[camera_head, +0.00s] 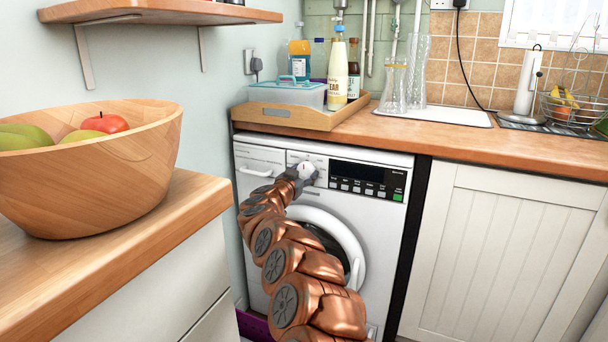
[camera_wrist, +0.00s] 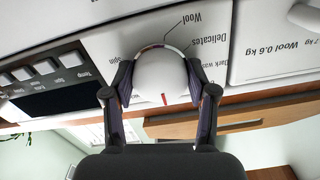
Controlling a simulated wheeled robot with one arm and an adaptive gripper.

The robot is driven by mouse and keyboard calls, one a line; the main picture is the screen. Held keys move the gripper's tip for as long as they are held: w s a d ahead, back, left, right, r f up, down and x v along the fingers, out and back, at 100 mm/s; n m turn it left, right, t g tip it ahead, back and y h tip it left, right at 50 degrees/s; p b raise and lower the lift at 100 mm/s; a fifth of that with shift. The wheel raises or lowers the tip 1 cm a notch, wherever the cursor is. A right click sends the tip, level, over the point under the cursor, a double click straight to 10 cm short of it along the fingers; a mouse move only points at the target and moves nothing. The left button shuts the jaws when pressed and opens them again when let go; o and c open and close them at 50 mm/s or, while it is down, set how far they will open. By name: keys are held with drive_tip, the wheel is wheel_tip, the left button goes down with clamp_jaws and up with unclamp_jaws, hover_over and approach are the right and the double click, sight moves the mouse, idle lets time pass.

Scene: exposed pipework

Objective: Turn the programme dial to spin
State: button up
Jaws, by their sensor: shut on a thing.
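The white washing machine (camera_head: 386,232) stands under the wooden worktop. Its round white programme dial (camera_head: 308,168) is left of the dark display. In the wrist view, which is turned upside down, the dial (camera_wrist: 158,72) sits between my two fingers, with a short red mark near its lower edge. My gripper (camera_head: 301,176) is shut on the dial, and its fingers (camera_wrist: 165,90) press on both sides of it.
The display and buttons (camera_head: 366,180) lie right of the dial, and the detergent drawer (camera_head: 258,160) lies left. A wooden tray (camera_head: 285,117) with bottles stands on the worktop (camera_head: 440,133) above. A counter with a fruit bowl (camera_head: 120,185) is at the near left.

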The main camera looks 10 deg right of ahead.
drive_tip(key=shift+m, duration=0.4)
drive_tip(key=shift+c, duration=0.4)
drive_tip(key=shift+m+p, duration=0.3)
drive_tip(key=shift+m, duration=0.3)
drive_tip(key=m, duration=0.6)
drive_tip(key=shift+f, duration=0.1)
drive_tip(key=m+b, duration=0.1)
drive_tip(key=m, duration=0.3)
drive_tip(key=shift+a+b, duration=0.1)
drive_tip(key=shift+b, duration=0.2)
drive_tip(key=m+b, duration=0.2)
drive_tip(key=m, duration=0.1)
drive_tip(key=shift+m, duration=0.3)
drive_tip(key=m+b, duration=0.2)
drive_tip(key=m, duration=0.1)
drive_tip(key=shift+m, duration=0.3)
drive_tip(key=m+b, duration=0.1)
drive_tip(key=m, duration=0.1)
drive_tip(key=m+b, duration=0.2)
drive_tip(key=shift+r+m, duration=0.3)
drive_tip(key=shift+r, duration=0.05)
